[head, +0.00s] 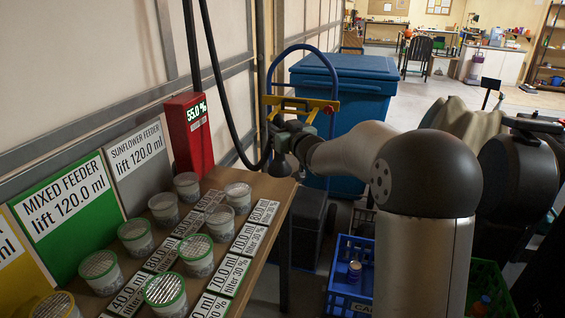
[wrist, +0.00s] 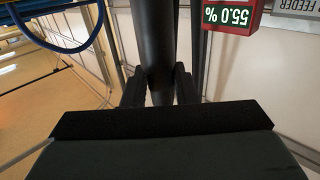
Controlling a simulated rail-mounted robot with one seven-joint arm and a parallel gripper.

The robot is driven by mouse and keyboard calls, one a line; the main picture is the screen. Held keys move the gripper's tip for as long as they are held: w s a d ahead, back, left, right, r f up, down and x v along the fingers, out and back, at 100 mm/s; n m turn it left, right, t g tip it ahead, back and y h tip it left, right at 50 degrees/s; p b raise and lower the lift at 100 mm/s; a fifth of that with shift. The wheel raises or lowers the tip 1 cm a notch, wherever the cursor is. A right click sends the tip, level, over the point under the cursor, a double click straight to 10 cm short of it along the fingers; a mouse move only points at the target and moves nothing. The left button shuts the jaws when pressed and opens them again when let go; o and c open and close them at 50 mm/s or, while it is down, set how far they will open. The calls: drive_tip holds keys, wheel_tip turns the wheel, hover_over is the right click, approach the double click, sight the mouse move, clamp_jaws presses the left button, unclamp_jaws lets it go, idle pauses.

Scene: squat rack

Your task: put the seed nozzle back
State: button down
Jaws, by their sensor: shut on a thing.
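My gripper (head: 284,138) is shut on the seed nozzle, a dark piece with a flared end (head: 279,167) in the head view, held just beyond the table's far right corner. In the wrist view the nozzle is a thick black tube (wrist: 155,40) between my two dark fingers (wrist: 160,88). A black hose (head: 222,90) hangs from above and loops toward the nozzle. Just above my gripper is a yellow bracket (head: 300,103) with a red part at its right end, in front of a blue hoop (head: 303,46). Whether the nozzle touches the bracket is unclear.
A red display (head: 190,132) reads 55.0 % at the wall, and it also shows upside down in the wrist view (wrist: 228,14). Several lidded cups (head: 138,237) and labels cover the wooden table (head: 262,192). A blue bin (head: 345,115) stands behind; a blue crate (head: 340,300) is below right.

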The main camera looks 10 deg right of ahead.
drive_tip(key=w+f, duration=1)
drive_tip(key=f, duration=0.2)
drive_tip(key=shift+w, duration=0.25)
drive_tip(key=c, duration=1.2)
unclamp_jaws()
drive_tip(key=shift+r, duration=0.1)
drive_tip(key=shift+o, duration=0.2)
